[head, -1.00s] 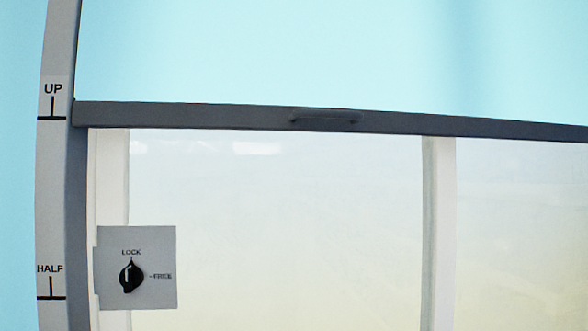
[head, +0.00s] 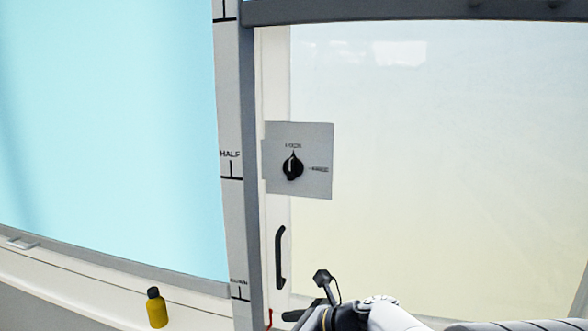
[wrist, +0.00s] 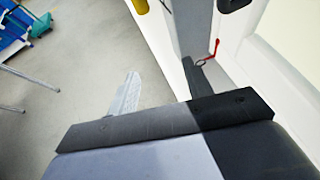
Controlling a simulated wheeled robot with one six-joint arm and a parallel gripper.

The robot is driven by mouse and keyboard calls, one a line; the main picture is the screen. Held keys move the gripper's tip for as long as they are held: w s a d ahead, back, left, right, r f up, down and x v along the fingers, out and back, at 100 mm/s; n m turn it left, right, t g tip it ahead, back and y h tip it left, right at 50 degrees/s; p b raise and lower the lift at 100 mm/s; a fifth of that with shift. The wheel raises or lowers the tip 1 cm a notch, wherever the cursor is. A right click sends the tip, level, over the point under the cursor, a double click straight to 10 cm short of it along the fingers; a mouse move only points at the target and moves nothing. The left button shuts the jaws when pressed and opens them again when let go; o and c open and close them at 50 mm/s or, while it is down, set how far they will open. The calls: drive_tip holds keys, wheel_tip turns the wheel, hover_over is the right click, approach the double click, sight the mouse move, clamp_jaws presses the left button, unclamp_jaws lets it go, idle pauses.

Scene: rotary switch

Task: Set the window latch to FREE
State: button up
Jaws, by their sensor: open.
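The window latch is a black rotary knob (head: 292,168) on a square grey plate (head: 318,145) at the window's left side. Its pointer points up at the LOCK label (head: 293,146). The FREE label (head: 319,169) is to the right of the knob. My gripper (head: 307,295) is low in the head view, below the plate and apart from it. In the wrist view my gripper (wrist: 160,70) has its two fingers spread with nothing between them. The latch does not show in the wrist view.
A black vertical handle (head: 280,258) is on the frame between the plate and my gripper. A yellow bottle (head: 157,312) stands on the sill at lower left. A red hook-like piece (wrist: 214,48) hangs near the frame. The glass right of the plate is clear.

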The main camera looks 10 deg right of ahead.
idle(0.3)
drive_tip(key=shift+w+r, duration=0.15)
drive_tip(key=c, duration=0.3)
drive_tip(key=n+t+h+p, duration=0.7)
drive_tip(key=n+h+p, duration=0.7)
drive_tip(key=n+h, duration=0.55)
approach(290, 165)
drive_tip(key=shift+n+y, duration=0.75)
drive_tip(key=shift+y, duration=0.1)
drive_tip(key=x, duration=0.2)
drive_tip(key=p+x, duration=0.1)
drive_tip(key=x, duration=0.5)
drive_tip(key=shift+d+r, duration=0.35)
drive_tip(key=shift+d, duration=0.05)
drive_tip(key=shift+c, duration=0.2)
clamp_jaws()
